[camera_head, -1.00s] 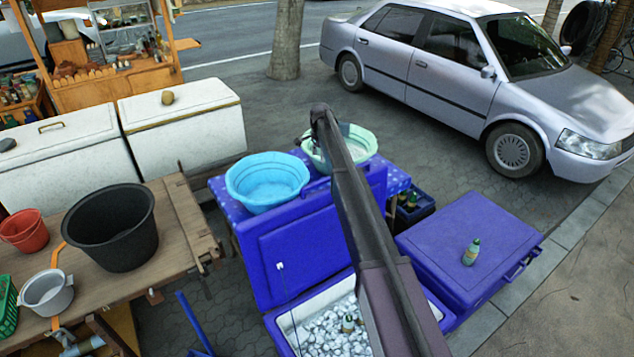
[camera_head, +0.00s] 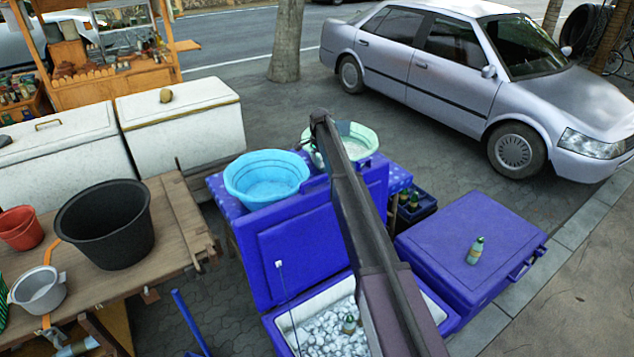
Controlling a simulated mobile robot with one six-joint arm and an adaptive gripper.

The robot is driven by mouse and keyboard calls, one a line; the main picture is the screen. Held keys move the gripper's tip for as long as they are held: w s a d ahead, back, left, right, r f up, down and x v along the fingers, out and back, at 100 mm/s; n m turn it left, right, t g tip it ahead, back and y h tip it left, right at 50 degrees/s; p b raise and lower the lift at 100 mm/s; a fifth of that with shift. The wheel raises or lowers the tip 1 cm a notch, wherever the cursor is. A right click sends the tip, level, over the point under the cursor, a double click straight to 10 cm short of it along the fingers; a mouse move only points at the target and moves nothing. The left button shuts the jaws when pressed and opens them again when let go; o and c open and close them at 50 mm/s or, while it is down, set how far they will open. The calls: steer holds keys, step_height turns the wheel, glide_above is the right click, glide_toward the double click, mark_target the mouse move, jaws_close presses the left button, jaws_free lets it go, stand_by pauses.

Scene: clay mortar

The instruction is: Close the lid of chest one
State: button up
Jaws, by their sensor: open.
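An open blue chest (camera_head: 289,315) stands at the bottom centre, with ice and a small green bottle (camera_head: 349,324) inside. Its blue lid (camera_head: 300,252) is raised, leaning back toward a table with basins. A second blue chest (camera_head: 450,235) to the right has its lid shut, with a bottle (camera_head: 475,251) standing on top. No label shows which is chest one; only the first is open. My gripper cannot be made out there; the arm and lid hide that area.
A light blue basin (camera_head: 266,180) and a pale green basin (camera_head: 360,140) sit on the table behind the lid. A bottle crate (camera_head: 412,212) is beside it. A wooden table with a black tub (camera_head: 105,225) is at left. A silver car (camera_head: 450,75) is behind.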

steer(key=shift+w+a+f+b, duration=0.1)
steer(key=shift+w+f+b, duration=0.05)
steer(key=shift+f+b, duration=1.9)
steer(key=shift+w+a+f+b, duration=0.1)
steer(key=shift+f+b, duration=1.75)
steer(key=shift+f, duration=0.3)
jaws_close()
